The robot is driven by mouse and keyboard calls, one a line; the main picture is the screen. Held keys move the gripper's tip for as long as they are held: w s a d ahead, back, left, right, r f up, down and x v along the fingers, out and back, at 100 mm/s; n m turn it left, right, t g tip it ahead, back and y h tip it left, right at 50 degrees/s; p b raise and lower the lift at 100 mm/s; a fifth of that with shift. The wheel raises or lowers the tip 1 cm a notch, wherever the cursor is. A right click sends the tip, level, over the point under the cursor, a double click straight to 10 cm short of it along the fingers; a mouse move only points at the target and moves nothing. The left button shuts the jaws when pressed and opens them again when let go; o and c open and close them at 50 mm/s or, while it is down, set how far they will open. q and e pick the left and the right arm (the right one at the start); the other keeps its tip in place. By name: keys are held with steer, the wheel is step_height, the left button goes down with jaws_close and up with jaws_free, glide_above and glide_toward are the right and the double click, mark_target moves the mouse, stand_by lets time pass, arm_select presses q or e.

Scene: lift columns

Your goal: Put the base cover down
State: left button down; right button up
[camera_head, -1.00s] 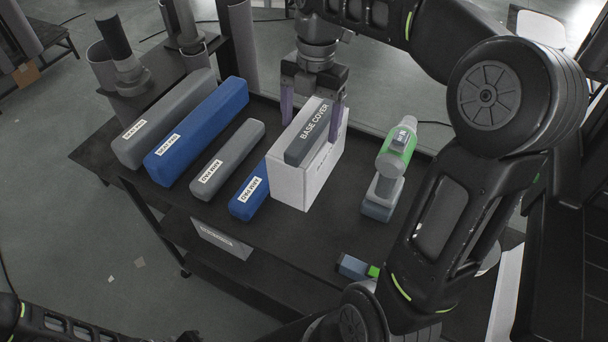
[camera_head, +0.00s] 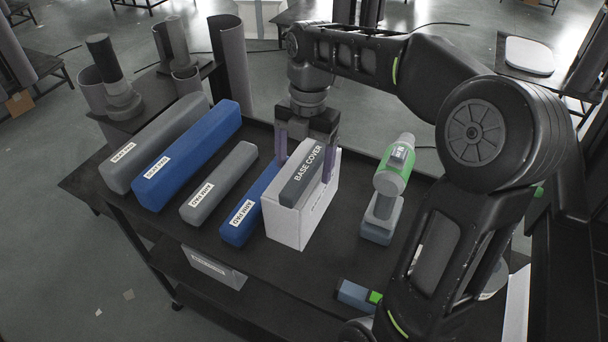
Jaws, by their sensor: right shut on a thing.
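The base cover (camera_head: 300,180) is a dark grey block with a white "BASE COVER" label on its top face. It sits at the upper edge of a white box (camera_head: 289,225) on the dark cart, in the middle of the view. My right gripper (camera_head: 305,158) reaches down from above, with one purple-grey finger on each side of the cover. It is shut on the base cover. The contact between the cover's underside and the box is hidden. My left gripper is not in view.
Grey and blue padded blocks (camera_head: 187,158) lie left of the box on the cart (camera_head: 270,285); a short blue one (camera_head: 248,205) is close beside it. A green and grey drill (camera_head: 391,185) stands to the right. A small blue and green item (camera_head: 356,295) lies near the front.

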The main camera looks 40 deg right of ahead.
step_height(320, 180, down, 3)
steer(key=shift+f, duration=0.35)
steer(key=shift+f, duration=0.15)
steer(key=o, duration=1.5)
